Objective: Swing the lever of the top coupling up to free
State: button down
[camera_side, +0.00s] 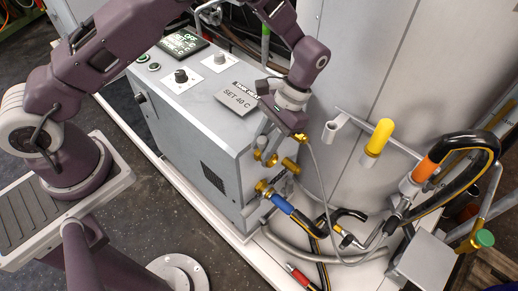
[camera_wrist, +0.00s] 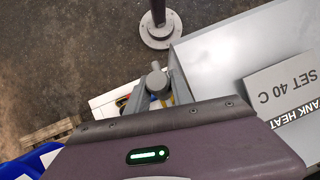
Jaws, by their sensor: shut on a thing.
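The top coupling (camera_side: 266,158) is a brass fitting on the right face of the grey heater cabinet. A lower brass coupling (camera_side: 264,187) has a blue-sleeved hose end (camera_side: 280,203) on it. My gripper (camera_side: 265,141) points down at the top coupling from above, its fingers closed at the coupling's lever. The lever is mostly hidden by the fingers in the side view, so its exact angle cannot be told. In the wrist view my gripper (camera_wrist: 155,88) shows its fingers beyond the dark palm, with a grey rounded piece between them.
The cabinet (camera_side: 215,105) carries knobs and a "SET 40 C" plate (camera_side: 238,98). A large grey tank (camera_side: 370,70) stands behind right. The dark floor at left is mostly clear.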

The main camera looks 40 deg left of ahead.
jog(key=shift+w+r+g, duration=0.1)
jog(key=shift+w+g, duration=0.85)
jog(key=shift+g, duration=0.25)
jog(key=c, duration=1.4)
grip_release()
jog(key=a+v, duration=0.1)
jog(key=v, duration=0.6)
jog(key=shift+w+d, duration=0.15)
jog(key=shift+d, duration=0.35)
jog(key=shift+r, duration=0.1)
